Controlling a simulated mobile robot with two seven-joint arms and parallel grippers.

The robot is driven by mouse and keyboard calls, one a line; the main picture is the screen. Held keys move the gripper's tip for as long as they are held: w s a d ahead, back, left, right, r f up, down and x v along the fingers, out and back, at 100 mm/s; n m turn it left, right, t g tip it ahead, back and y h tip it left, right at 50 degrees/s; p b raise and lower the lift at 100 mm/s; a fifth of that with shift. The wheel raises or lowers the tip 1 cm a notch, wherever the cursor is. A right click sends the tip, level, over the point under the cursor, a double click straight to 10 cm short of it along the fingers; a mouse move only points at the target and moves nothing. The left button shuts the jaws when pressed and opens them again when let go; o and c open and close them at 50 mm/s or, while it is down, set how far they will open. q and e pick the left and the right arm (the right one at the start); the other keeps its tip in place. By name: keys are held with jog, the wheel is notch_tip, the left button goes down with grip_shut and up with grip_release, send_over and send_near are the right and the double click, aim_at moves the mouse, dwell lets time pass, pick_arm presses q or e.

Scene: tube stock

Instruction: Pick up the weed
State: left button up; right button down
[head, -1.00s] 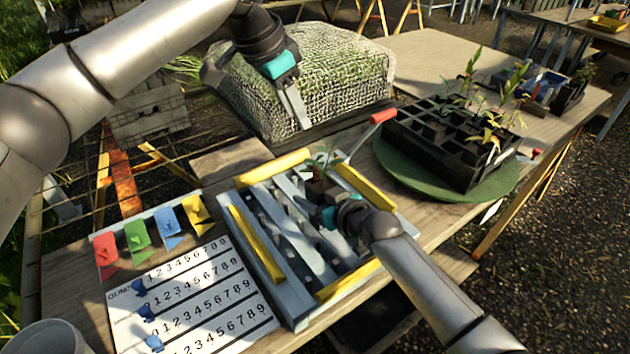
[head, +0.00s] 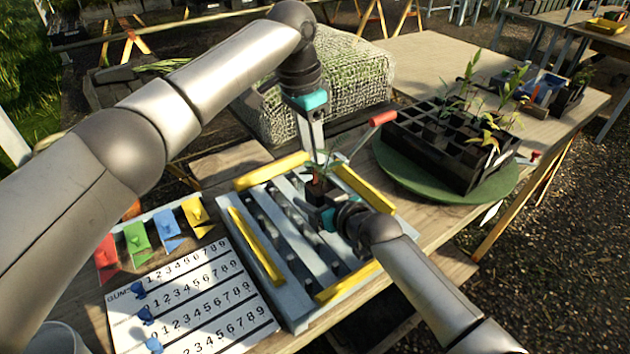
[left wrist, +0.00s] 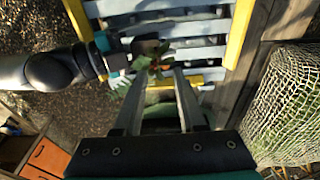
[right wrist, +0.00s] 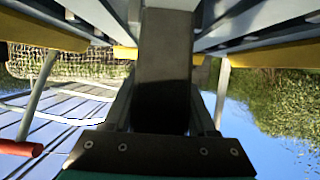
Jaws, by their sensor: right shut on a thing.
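My right gripper (head: 327,214) is shut on a dark square tube (head: 318,190), which it holds upright above the slatted bench frame. The tube also fills the middle of the right wrist view (right wrist: 165,70). A small green plant with some reddish parts (left wrist: 156,64) grows from the tube's top. I cannot tell which of its leaves are the weed and which the seedling. My left gripper (head: 318,160) points down just above the plant, open. In the left wrist view its two fingers (left wrist: 162,74) stand apart on either side of the leaves; nothing is visibly clamped.
The pale slatted frame with yellow rails (head: 256,245) lies below. A black cell tray (head: 400,140) with several seedlings stands on a green round turntable (head: 400,178). A red-handled tool (head: 382,118) sticks up nearby. A number board (head: 200,300) and colored flags lie left; netted greenery is behind.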

aim_at(314, 164)
pick_arm(q)
jog(key=f, duration=0.4)
jog(key=shift+s+d+f, duration=0.1)
jog(key=shift+s+d, duration=0.1)
jog(key=shift+d, duration=0.05)
jog(key=shift+d+f, duration=0.1)
jog(key=shift+f, duration=0.45)
grip_shut()
